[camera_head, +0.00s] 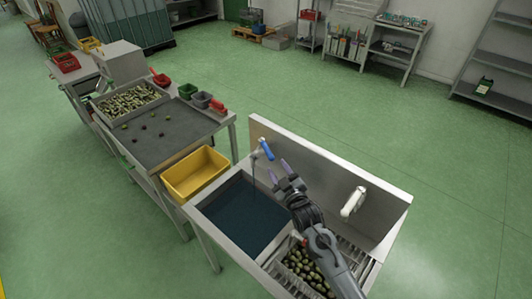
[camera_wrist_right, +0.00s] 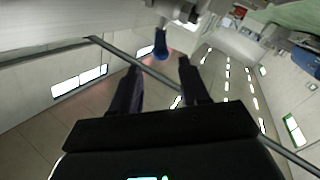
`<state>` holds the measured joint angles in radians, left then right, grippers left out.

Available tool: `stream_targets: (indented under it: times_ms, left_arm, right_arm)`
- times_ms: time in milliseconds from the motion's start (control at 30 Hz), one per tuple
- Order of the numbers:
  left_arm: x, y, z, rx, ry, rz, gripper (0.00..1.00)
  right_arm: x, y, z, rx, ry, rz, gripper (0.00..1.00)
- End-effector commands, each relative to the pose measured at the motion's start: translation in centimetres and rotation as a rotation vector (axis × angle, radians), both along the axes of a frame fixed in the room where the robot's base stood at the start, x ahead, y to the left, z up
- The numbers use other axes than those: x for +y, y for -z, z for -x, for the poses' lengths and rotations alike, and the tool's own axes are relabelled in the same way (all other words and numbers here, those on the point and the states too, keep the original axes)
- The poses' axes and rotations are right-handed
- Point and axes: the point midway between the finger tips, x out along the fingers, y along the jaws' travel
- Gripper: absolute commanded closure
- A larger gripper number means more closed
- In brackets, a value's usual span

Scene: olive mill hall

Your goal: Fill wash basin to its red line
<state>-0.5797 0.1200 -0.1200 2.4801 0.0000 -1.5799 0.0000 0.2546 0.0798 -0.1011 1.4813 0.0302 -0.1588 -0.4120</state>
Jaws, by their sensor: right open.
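The wash basin (camera_head: 220,237) is the left bay of a steel sink in the head view, with dark blue water (camera_head: 243,214) in it. I cannot make out its red line. A tap with a blue lever (camera_head: 266,150) is on the back panel, above the basin. A thin vertical streak, perhaps running water, shows below its spout. My right gripper (camera_head: 279,170) is open and empty, just in front of the lever and apart from it. In the right wrist view the blue lever (camera_wrist_right: 160,44) shows beyond the gap between the open fingers (camera_wrist_right: 155,72). My left gripper is out of view.
A second tap (camera_head: 354,202) stands at the panel's right, above a bay with a rack and olives (camera_head: 305,268). A yellow bin (camera_head: 195,173) sits left of the basin. Beyond it is a sorting table (camera_head: 165,137) with olives and small tubs. Green floor is clear to the right.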

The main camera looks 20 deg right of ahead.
Motion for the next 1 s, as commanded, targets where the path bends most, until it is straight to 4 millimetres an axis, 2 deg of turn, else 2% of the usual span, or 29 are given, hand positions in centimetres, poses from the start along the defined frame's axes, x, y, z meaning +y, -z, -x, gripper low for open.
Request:
stream_targets:
  times_ms: [600, 800, 1000]
  left_arm:
    - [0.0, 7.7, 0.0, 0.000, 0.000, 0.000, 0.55]
    - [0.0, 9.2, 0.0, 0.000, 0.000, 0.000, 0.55]
    - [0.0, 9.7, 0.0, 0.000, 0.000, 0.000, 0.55]
  right_arm:
    - [0.5, 0.4, -7.7, -0.002, -0.001, -0.001, 0.55]
    - [0.5, 0.3, -9.4, 0.000, 0.000, -0.001, 0.55]
    - [0.5, 0.1, -10.1, 0.001, 0.000, -0.001, 0.55]
